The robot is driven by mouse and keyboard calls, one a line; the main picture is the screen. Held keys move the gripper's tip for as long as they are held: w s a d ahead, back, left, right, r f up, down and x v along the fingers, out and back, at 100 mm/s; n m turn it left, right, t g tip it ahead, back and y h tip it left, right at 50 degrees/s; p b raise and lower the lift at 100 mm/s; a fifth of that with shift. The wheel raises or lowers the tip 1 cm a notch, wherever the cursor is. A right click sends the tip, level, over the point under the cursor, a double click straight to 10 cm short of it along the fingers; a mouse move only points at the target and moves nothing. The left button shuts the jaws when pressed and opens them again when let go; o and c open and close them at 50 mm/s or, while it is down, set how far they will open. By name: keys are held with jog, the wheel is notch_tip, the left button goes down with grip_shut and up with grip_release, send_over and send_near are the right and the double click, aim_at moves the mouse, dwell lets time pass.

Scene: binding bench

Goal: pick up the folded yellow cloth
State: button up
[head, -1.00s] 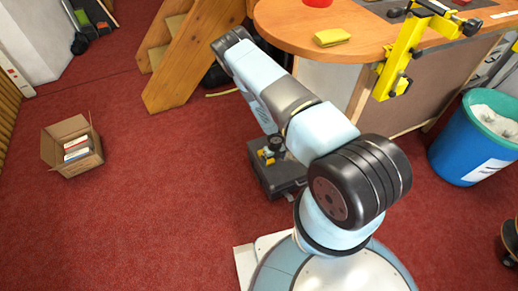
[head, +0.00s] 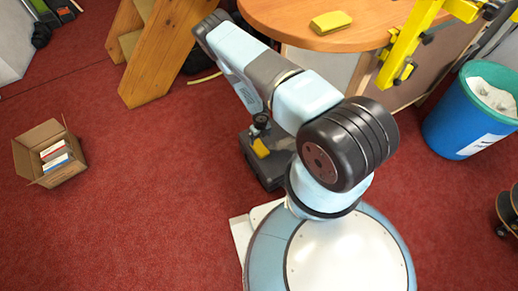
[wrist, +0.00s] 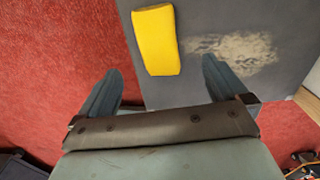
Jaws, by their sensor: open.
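The folded yellow cloth (head: 332,22) lies flat near the rounded edge of the wooden bench top (head: 285,25) in the head view. A yellow, block-like piece (wrist: 156,40) shows beyond the fingertips, on or above a grey surface (wrist: 215,20). I cannot tell whether this piece is the cloth. Nothing shows held between the fingers.
A yellow clamp (head: 408,45) stands at the bench edge, right of the cloth. A blue bin (head: 460,120) is at right. A dark case (head: 262,172) sits on the floor behind my arm. An open cardboard box (head: 62,172) is at left, with bare red carpet around it.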

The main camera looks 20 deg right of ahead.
aim_at(260, 148)
jog(key=shift+s+a+f, duration=0.1)
jog(key=shift+f, duration=2.2)
jog(key=shift+s+a+f, duration=0.1)
jog(key=shift+f, duration=2.15)
jog(key=shift+c, duration=0.3)
jog(key=c, duration=1)
jog(key=shift+c, duration=0.2)
jog(key=shift+r, duration=0.65)
jog(key=s+r, duration=0.1)
jog(key=r, duration=0.1)
jog(key=s+r, duration=0.2)
jog(key=r, duration=0.1)
jog(key=s+a+r, duration=0.1)
jog(key=r, duration=0.1)
jog(key=shift+s+r, duration=0.15)
jog(key=shift+s, duration=0.1)
jog(key=s+a+r, duration=0.2)
jog(key=s+r, duration=0.2)
jog(key=s, duration=0.5)
jog(key=shift+a+r, duration=0.15)
jog(key=shift+r, duration=0.05)
